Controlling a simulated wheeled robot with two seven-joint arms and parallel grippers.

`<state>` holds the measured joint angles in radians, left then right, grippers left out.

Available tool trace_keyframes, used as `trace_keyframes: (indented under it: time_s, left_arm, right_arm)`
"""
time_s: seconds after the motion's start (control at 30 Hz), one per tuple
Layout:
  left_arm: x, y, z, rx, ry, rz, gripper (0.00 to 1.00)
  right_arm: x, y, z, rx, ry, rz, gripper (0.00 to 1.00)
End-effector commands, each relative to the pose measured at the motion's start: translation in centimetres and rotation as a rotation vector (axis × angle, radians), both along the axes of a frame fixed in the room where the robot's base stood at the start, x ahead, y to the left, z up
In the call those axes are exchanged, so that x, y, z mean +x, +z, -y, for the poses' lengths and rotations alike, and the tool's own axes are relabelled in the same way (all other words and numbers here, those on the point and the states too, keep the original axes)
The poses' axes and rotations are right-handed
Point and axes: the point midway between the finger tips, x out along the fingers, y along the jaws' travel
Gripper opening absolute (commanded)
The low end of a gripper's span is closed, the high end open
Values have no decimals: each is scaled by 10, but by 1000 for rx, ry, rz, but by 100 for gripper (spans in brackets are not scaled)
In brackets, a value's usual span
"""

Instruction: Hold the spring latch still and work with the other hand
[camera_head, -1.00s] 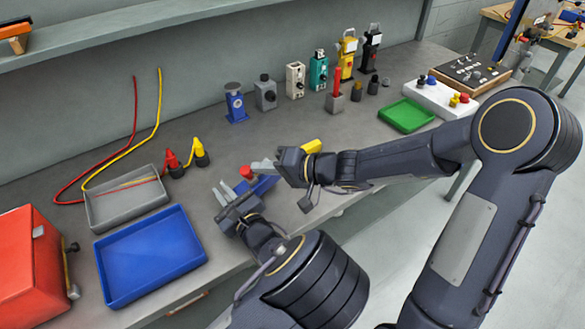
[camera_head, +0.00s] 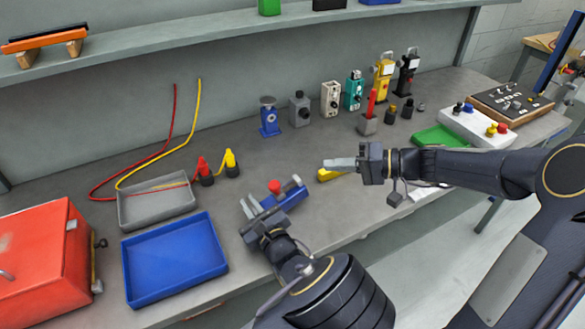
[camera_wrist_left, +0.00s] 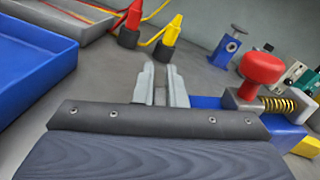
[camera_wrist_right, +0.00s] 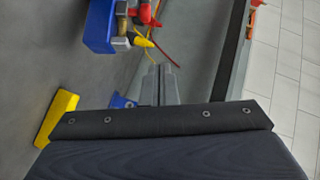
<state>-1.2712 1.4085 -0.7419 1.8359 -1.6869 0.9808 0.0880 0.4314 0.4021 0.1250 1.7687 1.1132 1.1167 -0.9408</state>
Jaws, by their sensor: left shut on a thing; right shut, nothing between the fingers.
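The spring latch (camera_head: 287,201) is a blue block with a red knob (camera_head: 275,186) on the bench near the front edge. In the left wrist view its knob (camera_wrist_left: 262,68) stands beside a yellow coil spring (camera_wrist_left: 285,104). My left gripper (camera_head: 250,206) is at the latch's left end. Its fingers (camera_wrist_left: 160,85) are shut on a thin grey part there, largely hidden between them. My right gripper (camera_head: 328,163) is shut and empty, up and right of the latch, clear of it. The latch also shows in the right wrist view (camera_wrist_right: 98,25).
A yellow block (camera_head: 328,175) lies below my right fingers. A blue tray (camera_head: 172,262), a grey tray (camera_head: 155,207) and a red box (camera_head: 45,262) are at the left. Red and yellow clips (camera_head: 231,165) stand behind. Several devices line the back, with a green tray (camera_head: 438,137) at the right.

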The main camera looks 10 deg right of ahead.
Motion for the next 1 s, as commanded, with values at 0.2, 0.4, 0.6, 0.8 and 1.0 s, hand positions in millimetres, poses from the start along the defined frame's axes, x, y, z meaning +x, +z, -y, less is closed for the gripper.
trace_keyframes:
  time_s: [0.2,0.4,0.6,0.8,1.0]
  left_arm:
    - [0,-3,-2,0,3,-8,0]
    - [0,-3,-2,0,3,-7,0]
    - [0,-3,-2,0,3,-7,0]
    - [0,-3,-2,0,4,-7,0]
    - [0,-3,-2,0,4,-7,0]
  right_arm:
    - [21,-5,23,-24,116,-26,0]
    - [26,-9,20,-34,146,-38,0]
    - [34,-19,-14,-32,149,-40,0]
    - [45,-32,-55,-32,148,-39,0]
    - [38,-44,-82,-34,145,-39,0]
